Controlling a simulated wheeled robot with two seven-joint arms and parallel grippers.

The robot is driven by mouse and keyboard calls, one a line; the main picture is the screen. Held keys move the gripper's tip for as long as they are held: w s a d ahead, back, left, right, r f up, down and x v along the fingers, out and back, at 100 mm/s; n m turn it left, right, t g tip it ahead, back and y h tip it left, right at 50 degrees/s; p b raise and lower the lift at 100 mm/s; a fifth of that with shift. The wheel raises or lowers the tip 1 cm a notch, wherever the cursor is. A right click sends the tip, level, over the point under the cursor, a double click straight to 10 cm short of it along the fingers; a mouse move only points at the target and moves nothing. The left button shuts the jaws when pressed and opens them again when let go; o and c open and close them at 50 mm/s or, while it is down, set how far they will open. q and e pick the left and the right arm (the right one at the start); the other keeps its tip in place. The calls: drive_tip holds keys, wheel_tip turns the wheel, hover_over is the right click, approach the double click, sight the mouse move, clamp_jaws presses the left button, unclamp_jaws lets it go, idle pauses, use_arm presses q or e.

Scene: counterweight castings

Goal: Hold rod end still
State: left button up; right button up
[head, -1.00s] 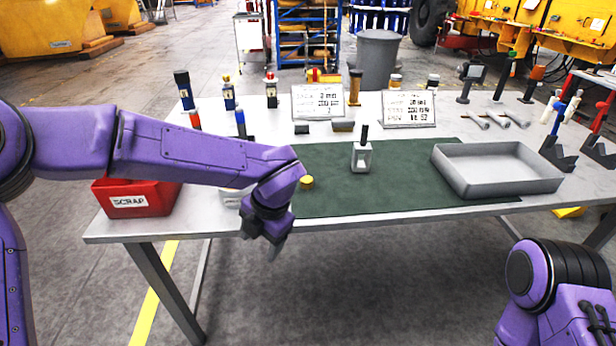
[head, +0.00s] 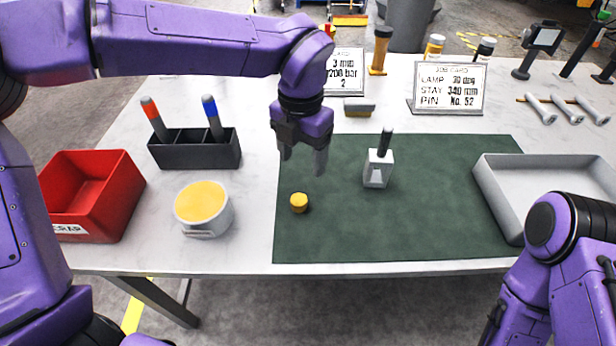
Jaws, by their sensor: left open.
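A small pale grey, fork-like block (head: 377,170) with a black rod (head: 386,141) rising from its top stands upright on the green mat. It looks like the rod end. My left gripper (head: 303,160) hangs fingers down above the mat's left part. It is open and empty, to the left of the block and apart from it. A short yellow cylinder (head: 299,202) stands on the mat below and in front of the gripper. My right arm shows at the lower right, with its gripper out of view.
The green mat (head: 420,225) is mostly clear. A grey tray (head: 500,205) lies at its right. At left are a red bin (head: 118,205), a white tub (head: 208,228) with yellow contents and a black marker holder (head: 185,154). Job cards (head: 447,85) stand behind.

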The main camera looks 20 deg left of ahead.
use_arm(q)
drive_tip(key=shift+s, duration=0.9)
hover_over(299, 199)
drive_tip(key=f, duration=0.4)
drive_tip(key=shift+w+d+f, duration=0.15)
drive_tip(key=shift+w+f, duration=0.15)
drive_tip(key=shift+w, duration=0.1)
drive_tip(key=shift+s+f, duration=0.15)
drive_tip(key=f, duration=0.4)
drive_tip(key=shift+s+f+p, duration=0.2)
drive_tip(key=shift+p, duration=0.1)
drive_tip(key=shift+f, duration=0.45)
